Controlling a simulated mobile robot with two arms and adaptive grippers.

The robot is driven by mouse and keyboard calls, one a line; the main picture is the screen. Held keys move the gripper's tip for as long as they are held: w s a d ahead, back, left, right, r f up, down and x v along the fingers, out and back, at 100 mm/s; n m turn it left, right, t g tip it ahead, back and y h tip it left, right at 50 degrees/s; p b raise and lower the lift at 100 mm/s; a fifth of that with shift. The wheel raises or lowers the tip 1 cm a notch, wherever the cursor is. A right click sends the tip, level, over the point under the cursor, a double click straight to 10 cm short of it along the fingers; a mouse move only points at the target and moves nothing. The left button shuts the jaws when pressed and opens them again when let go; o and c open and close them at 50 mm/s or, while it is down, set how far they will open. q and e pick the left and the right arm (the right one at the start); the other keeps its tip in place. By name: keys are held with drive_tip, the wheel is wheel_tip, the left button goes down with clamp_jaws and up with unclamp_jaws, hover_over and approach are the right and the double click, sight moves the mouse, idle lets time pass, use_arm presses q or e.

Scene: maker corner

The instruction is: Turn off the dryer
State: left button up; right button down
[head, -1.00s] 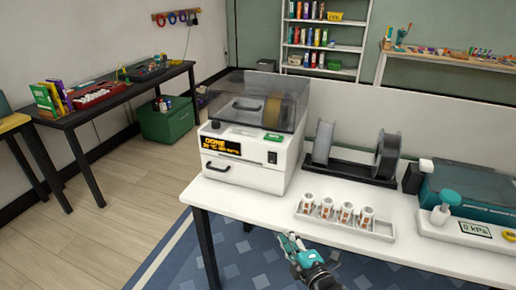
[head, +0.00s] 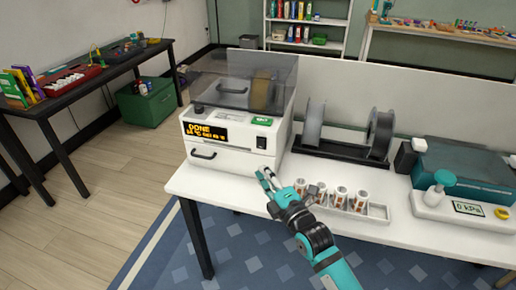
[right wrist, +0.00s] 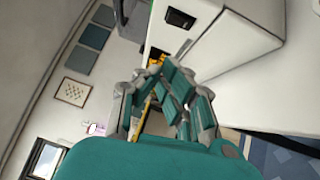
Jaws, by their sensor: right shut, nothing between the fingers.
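The dryer (head: 232,161) is a white box with a smoky clear lid (head: 240,80) and a spool inside, at the left end of the white table. Its display (head: 206,131) reads "DONE" in orange. A black rocker switch (head: 261,142) is on the right of its front; the switch also shows in the right wrist view (right wrist: 181,18). My right gripper (head: 264,175) is shut and empty, in front of the dryer and below the switch, apart from it. It also shows in the right wrist view (right wrist: 165,95). My left gripper is out of view.
A white tray (head: 378,212) with several small cylinders stands right of my gripper. Behind it is a black spool stand (head: 340,150). Floor left of the table is clear.

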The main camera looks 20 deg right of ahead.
sight(261, 144)
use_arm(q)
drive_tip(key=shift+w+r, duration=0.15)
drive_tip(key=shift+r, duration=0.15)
use_arm(e)
drive_tip(key=d+x, duration=0.1)
drive_tip(key=x, duration=0.8)
drive_tip(key=shift+w+d, duration=0.45)
drive_tip(key=shift+d, duration=0.35)
drive_tip(key=shift+r, duration=0.2)
drive_tip(key=shift+w+d+r+p, duration=0.15)
drive_tip(key=shift+r+p, duration=0.3)
drive_tip(key=shift+p, duration=0.7)
drive_tip(key=shift+f+g, duration=0.3)
drive_tip(key=shift+f, duration=0.05)
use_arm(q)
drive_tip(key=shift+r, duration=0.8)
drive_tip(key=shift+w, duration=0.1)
